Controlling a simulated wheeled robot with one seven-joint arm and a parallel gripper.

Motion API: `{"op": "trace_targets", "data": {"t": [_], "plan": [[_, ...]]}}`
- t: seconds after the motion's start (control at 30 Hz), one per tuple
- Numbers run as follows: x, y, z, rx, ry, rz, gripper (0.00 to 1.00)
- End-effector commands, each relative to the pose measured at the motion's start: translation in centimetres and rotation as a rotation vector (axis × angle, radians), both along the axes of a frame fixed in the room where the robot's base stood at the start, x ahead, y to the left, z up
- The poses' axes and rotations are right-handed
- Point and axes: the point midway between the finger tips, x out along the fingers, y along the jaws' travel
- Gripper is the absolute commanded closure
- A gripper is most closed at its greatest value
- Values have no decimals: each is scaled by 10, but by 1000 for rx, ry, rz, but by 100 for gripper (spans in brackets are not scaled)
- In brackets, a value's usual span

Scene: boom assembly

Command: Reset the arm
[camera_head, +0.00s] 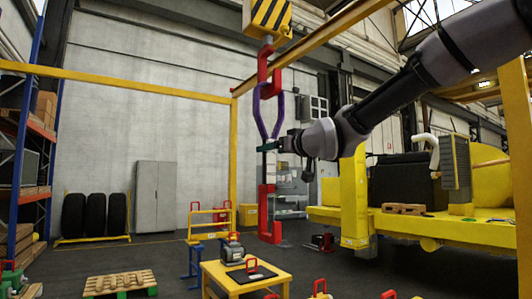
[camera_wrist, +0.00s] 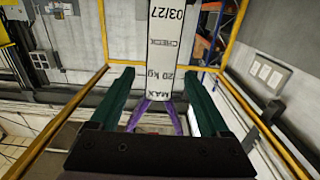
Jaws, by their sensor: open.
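My gripper (camera_head: 268,147) is at the end of my arm, beside the hanging lifting gear. In the wrist view my gripper (camera_wrist: 158,74) has its two green fingers spread apart. In the head view the purple sling (camera_head: 258,108) hangs from a red hook (camera_head: 264,72) under a yellow-and-black striped hoist block (camera_head: 268,15). A red piece (camera_head: 268,215) hangs lower down. I cannot tell whether the fingers touch the tag.
A yellow overhead beam (camera_head: 330,32) and post (camera_head: 233,150) frame the area. A yellow machine (camera_head: 460,228) stands at the right. A low yellow table (camera_head: 225,275) with a grey red-handled object (camera_head: 232,250) is below. A pallet (camera_head: 120,283) lies on the floor at the left.

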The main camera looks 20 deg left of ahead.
Motion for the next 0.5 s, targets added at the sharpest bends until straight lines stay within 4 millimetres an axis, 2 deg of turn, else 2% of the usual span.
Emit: {"op": "trace_targets", "data": {"t": [0.03,0.2,0.5], "plan": [[-7,-10,1,1,-1,-1,20],[-26,-30,1,1,-2,0,20],[-35,-41,0,0,-1,0,20]]}}
